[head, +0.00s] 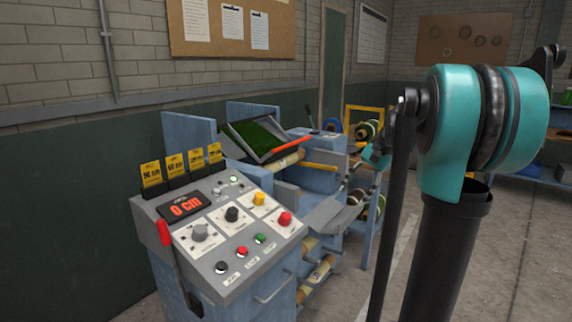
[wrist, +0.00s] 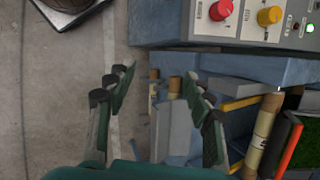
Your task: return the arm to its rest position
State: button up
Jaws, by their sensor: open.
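My gripper (wrist: 156,80) is open and empty in the wrist view. Its two dark-tipped, teal-backed finger pairs stand well apart, with floor and part of the blue machine beneath them. In the head view my arm is raised at the right, with a large teal joint and dark links. A small teal part of my gripper (head: 376,153) shows beyond the thin dark link, in front of the machine's right side. The fingers are too small and hidden there to make out. I see no contact with the machine.
A grey control panel (head: 214,255) with knobs, buttons, a red lever (head: 168,240) and a "0 cm" display stands at the left. Behind it is a blue machine with a green turf tray (head: 258,139) and rollers. Open floor (head: 520,255) lies at the right.

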jog(key=s+a+f+n+t+h, duration=0.2)
jog(key=s+f+n, duration=0.6)
jog(key=s+f, duration=1.3)
notch_tip(320, 180, down, 3)
jog(key=t+h, duration=0.2)
jog(key=h, duration=0.1)
jog(key=shift+a+n+h, duration=0.2)
jog(key=shift+n+h, duration=0.1)
jog(key=shift+r, duration=0.1)
jog(key=shift+c, duration=0.3)
